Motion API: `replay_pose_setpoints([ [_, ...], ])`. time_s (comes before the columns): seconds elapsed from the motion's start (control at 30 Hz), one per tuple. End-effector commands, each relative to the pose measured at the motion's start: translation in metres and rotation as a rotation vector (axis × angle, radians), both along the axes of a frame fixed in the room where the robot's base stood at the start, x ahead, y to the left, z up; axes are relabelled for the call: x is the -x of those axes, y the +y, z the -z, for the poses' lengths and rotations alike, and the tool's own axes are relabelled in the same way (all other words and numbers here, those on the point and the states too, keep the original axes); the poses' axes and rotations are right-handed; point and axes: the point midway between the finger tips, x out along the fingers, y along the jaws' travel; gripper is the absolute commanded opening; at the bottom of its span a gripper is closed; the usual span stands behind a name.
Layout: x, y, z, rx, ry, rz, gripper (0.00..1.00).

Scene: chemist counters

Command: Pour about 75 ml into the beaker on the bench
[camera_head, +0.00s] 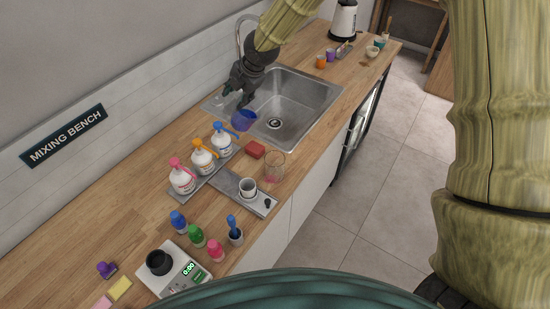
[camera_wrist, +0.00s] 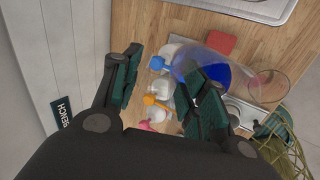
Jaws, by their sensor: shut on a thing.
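My gripper (camera_head: 243,88) is above the near left edge of the sink. It is shut on a clear vessel with blue liquid (camera_head: 243,120), which hangs below the fingers. In the wrist view the blue liquid (camera_wrist: 228,72) shows beside and behind the right finger, and the fingers hide part of the vessel. Its exact tilt is hard to tell. A clear glass beaker (camera_head: 275,163) stands on the bench near the front edge, with a little pink at its bottom.
Pump bottles with pink, orange and blue tops (camera_head: 203,157) stand left of the beaker. A red sponge (camera_head: 255,149) lies between beaker and sink (camera_head: 310,92). A white cup (camera_head: 248,187) stands on a grey plate. A scale (camera_head: 184,279) and small coloured bottles (camera_head: 196,236) are nearer.

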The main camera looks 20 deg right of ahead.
Motion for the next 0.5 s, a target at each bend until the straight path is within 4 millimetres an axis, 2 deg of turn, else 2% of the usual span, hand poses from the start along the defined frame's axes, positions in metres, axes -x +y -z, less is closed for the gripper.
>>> replay_pose_setpoints([
  [0.13,0.009,-0.007,0.012,-0.042,-0.061,0.002,0.02],
  [0.47,0.027,-0.018,0.012,-0.143,-0.209,-0.001,0.02],
  [0.5,0.03,-0.02,0.017,-0.165,-0.237,0.0,0.02],
])
